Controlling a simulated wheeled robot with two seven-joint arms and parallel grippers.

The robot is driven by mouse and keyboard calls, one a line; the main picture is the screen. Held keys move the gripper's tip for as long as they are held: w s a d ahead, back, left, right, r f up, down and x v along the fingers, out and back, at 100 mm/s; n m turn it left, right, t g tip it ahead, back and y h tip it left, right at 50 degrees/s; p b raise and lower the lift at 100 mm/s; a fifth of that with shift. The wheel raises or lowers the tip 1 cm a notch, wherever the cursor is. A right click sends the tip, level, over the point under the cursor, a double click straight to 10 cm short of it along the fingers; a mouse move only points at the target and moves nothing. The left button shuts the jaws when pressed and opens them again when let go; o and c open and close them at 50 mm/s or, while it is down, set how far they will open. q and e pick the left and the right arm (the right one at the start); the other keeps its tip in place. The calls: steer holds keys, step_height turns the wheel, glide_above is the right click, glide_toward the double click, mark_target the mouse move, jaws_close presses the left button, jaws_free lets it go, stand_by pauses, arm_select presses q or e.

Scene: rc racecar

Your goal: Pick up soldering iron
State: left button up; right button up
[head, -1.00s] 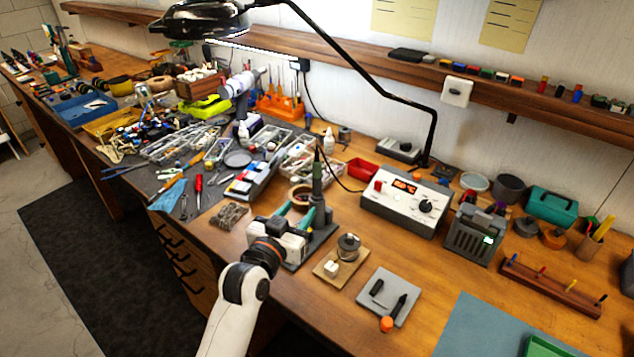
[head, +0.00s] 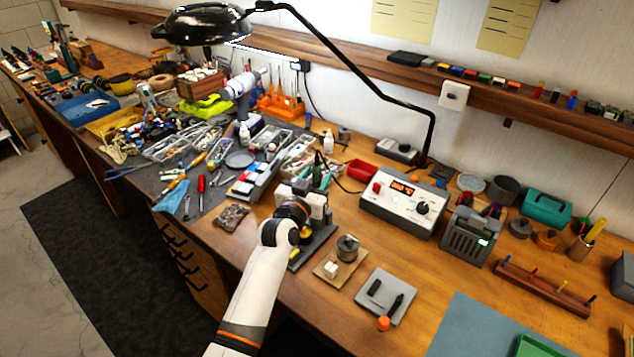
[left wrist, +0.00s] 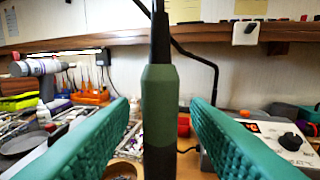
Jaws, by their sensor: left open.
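The soldering iron (left wrist: 160,115) has a green and dark handle and stands upright in the left wrist view. In the head view its handle (head: 317,170) shows just behind my left gripper, and its lower part is hidden. My left gripper (left wrist: 158,130) is open, with one teal finger on each side of the handle and a gap on both sides. In the head view the gripper (head: 308,187) is largely hidden by my wrist. The dark stand base (head: 313,246) shows beside my wrist. My right gripper is out of view.
A white soldering station (head: 403,204) stands to the right of the iron. A wooden board (head: 336,266) with a spool lies in front, beside a grey pad (head: 386,297). A parts tray (head: 262,180) is to the left. A black lamp arm (head: 375,88) hangs above.

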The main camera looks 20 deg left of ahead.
arm_select(q)
steer(key=shift+w, duration=0.45)
steer(key=shift+s, duration=0.1)
jaws_close()
steer(key=shift+r, duration=0.1)
step_height(320, 180, up, 18)
steer(key=b, duration=0.3)
